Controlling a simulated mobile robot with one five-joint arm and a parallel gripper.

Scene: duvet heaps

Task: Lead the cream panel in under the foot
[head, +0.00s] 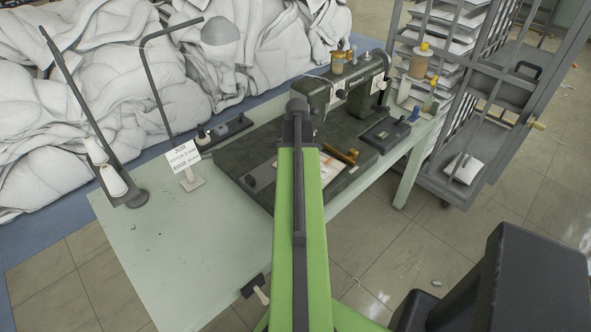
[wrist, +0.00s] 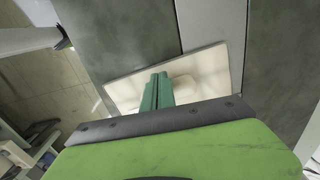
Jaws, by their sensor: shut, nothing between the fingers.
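In the wrist view the cream panel (wrist: 208,66) lies flat across the dark grey machine bed (wrist: 130,35) and a lighter grey strip. My gripper (wrist: 157,80) has its green fingers together over the panel's middle, with nothing between them. A paler rounded patch shows at the fingertips; whether they touch the panel I cannot tell. In the head view the dark sewing machine (head: 357,98) stands at the table's far end. My arm covers the fingers and the area under the machine's head there, so the foot is hidden in both views.
The pale green table (head: 150,245) is clear at front left. A job card (head: 183,156) on a stand and a thread stand (head: 118,188) are at left. An orange-brown block (head: 345,155) lies right of my arm. White duvet heaps (head: 95,70) and a grey rack (head: 480,100) stand behind.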

